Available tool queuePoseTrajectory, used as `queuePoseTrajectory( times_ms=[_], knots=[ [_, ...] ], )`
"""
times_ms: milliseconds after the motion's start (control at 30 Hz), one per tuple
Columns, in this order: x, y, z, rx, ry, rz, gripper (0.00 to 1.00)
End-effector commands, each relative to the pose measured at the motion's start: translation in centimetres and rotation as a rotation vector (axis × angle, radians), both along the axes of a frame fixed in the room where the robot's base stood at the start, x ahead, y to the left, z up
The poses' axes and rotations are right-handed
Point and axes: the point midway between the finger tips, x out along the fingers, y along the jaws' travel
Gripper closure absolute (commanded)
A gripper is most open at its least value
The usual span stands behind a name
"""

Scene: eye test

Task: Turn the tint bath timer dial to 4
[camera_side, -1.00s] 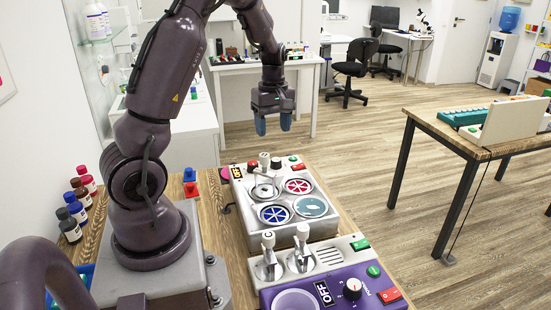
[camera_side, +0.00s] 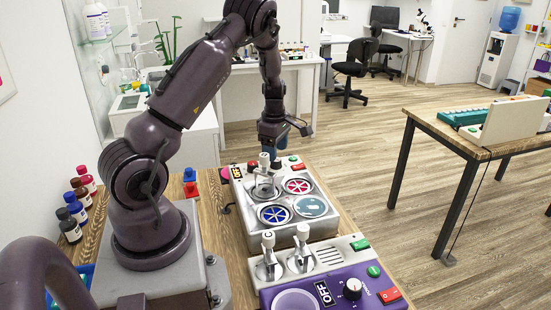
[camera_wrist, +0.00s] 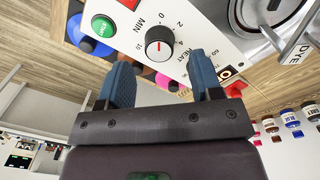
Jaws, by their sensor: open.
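The timer dial (camera_wrist: 160,44) is a round dark knob with a light rim on a white panel marked MIN, with numbers around it that include 0 and 4. A small red mark shows on the knob; I cannot tell for sure which number it points at. In the side view the dial (camera_side: 277,164) is a small dark knob at the far end of the white bath unit (camera_side: 246,228). My gripper (camera_wrist: 160,58) is open and empty, its blue fingers apart on either side of the dial in the wrist view. In the side view my gripper (camera_side: 273,152) hangs just above that end.
A green button (camera_wrist: 102,26) and a red switch (camera_wrist: 128,3) are beside the dial. A silver lever (camera_side: 264,178) stands close to my gripper. A purple unit (camera_side: 330,301) with another knob (camera_side: 352,288) is nearer the camera. Bottles (camera_side: 78,208) stand at the left.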

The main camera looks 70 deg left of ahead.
Motion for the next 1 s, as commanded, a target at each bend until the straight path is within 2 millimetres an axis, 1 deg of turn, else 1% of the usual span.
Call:
queuePoseTrajectory(
  times_ms=[33,200,333,567,600,667,700,767,800,1000],
  knots=[
    [-0.1,0.0,-0.9,-0.001,0.001,0.002,0.41],
    [0.1,0.1,-2.8,0.000,0.000,0.000,0.41],
    [0.1,0.1,-3.3,0.000,-0.001,0.000,0.41],
    [0.1,0.1,-3.4,0.001,-0.002,0.000,0.41],
    [0.1,0.1,-3.4,0.001,-0.002,0.000,0.43],
    [0.1,0.1,-3.4,0.001,-0.002,0.000,0.57],
    [0.1,0.1,-3.4,0.001,-0.002,0.000,0.66],
    [0.1,0.1,-3.4,0.000,-0.001,0.000,0.80],
    [0.1,0.1,-3.3,0.000,-0.001,0.000,0.89],
    [0.1,0.1,-3.3,0.001,-0.002,-0.007,0.90]
  ],
)
